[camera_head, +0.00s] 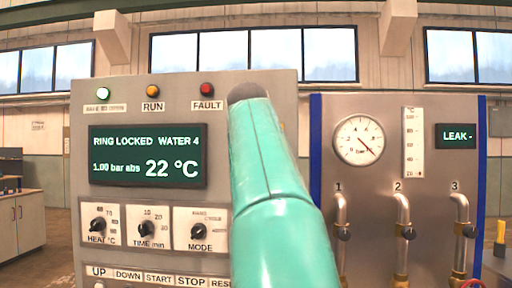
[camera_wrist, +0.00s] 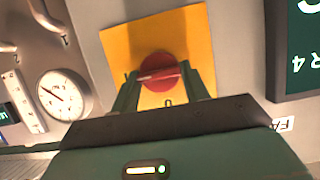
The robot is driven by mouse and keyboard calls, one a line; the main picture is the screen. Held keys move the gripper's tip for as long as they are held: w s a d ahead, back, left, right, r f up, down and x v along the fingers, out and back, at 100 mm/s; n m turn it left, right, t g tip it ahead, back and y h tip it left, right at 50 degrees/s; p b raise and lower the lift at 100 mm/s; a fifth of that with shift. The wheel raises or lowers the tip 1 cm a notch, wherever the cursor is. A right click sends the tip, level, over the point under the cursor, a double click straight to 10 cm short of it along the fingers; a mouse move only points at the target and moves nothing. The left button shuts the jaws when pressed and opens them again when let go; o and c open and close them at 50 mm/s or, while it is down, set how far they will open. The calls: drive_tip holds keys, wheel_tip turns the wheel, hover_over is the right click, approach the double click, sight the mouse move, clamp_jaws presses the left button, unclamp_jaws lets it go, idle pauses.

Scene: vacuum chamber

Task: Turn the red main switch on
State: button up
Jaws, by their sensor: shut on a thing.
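The red main switch (camera_wrist: 158,64) is a round red knob on a square yellow plate (camera_wrist: 190,28) in the wrist view. A paler bar crosses the knob nearly level in that picture, and a small dark mark shows on the plate just below it. My gripper (camera_wrist: 158,76) has one finger at each side of the knob and is shut on it. In the head view my green arm (camera_head: 275,190) covers the right part of the grey control panel (camera_head: 230,85), and the switch is hidden there.
To the right stands a panel with a gauge (camera_head: 359,140) and numbered pipes (camera_head: 402,215). A cabinet (camera_head: 20,215) is at far left.

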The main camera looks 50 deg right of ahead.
drive_tip(key=o, duration=1)
drive_tip(key=shift+d, duration=0.1)
drive_tip(key=v, duration=1.4)
drive_tip(key=shift+f, duration=0.1)
